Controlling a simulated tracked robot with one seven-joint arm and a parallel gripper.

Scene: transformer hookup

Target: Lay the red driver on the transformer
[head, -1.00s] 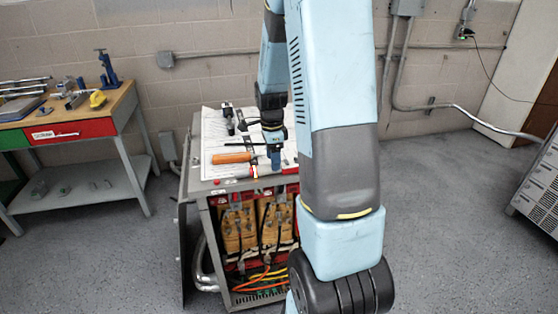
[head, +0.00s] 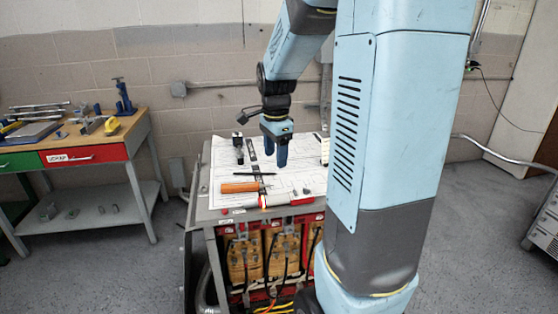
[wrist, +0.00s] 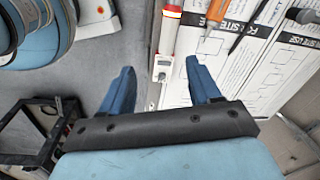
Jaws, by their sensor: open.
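The transformer (head: 212,215) is a grey open-fronted cabinet with a paper-covered top. A slim pale tool with red parts (head: 265,206) lies near the front edge of its top; it also shows in the wrist view (wrist: 165,47). I cannot tell whether it is the red driver. Behind it lies an orange-handled tool (head: 240,187), also in the wrist view (wrist: 215,12). My gripper (head: 275,158) is open and empty above the top, fingers pointing down. In the wrist view my gripper (wrist: 158,68) has its fingers apart, with the pale tool beyond and between them.
A dark thin tool (head: 254,174) and a black-headed tool (head: 238,148) lie further back on the top. A workbench (head: 130,140) with tools and a red drawer (head: 88,155) stands left. A grey cabinet (head: 545,210) stands right. The floor between bench and transformer is clear.

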